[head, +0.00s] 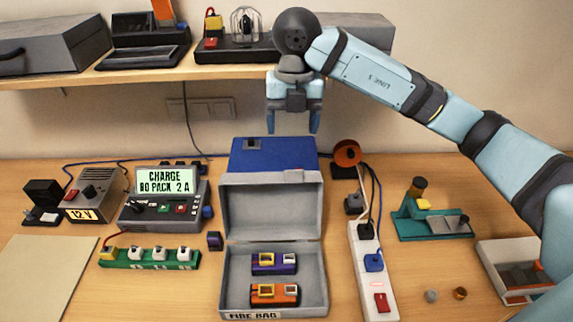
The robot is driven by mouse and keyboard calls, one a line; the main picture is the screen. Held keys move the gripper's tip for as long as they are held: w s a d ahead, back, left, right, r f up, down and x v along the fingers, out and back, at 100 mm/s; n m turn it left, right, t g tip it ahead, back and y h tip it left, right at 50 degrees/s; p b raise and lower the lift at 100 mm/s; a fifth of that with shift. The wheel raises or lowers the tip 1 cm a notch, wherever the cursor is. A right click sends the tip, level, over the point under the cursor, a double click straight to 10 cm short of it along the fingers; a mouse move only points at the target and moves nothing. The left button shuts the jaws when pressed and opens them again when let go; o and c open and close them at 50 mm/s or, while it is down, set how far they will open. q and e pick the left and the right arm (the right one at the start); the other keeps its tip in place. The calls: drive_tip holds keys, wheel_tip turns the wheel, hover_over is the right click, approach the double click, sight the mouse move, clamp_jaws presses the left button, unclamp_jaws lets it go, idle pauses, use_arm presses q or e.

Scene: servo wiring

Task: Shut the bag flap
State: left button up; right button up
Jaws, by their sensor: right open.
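The grey fire bag (322,285) stands open at the front middle of the table, with a "FIRE BAG" label on its front edge. Its grey flap (271,212) is raised at the back of the bag. Two battery packs lie inside, one purple (273,264) and one orange (274,294). My right gripper (293,128) is open and empty, fingers pointing down. In the picture it is above the flap's top edge, in front of the wall, and it appears apart from the flap. My left gripper is not in view.
A blue panel (272,153) shows directly behind the flap. A white power strip (371,270) with cables lies right of the bag. A charger (165,205) and a green board (150,258) are left. A shelf (95,78) runs above.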

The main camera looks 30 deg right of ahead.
sight(294, 171)
drive_tip(key=shift+h, duration=0.3)
drive_tip(key=f, duration=0.4)
drive_tip(key=f+p, duration=0.1)
drive_tip(key=f, duration=0.3)
drive_tip(key=f+p, duration=0.1)
drive_tip(key=f, duration=0.2)
drive_tip(key=shift+d+f, duration=0.4)
drive_tip(key=shift+f, duration=0.65)
drive_tip(key=c, duration=1.3)
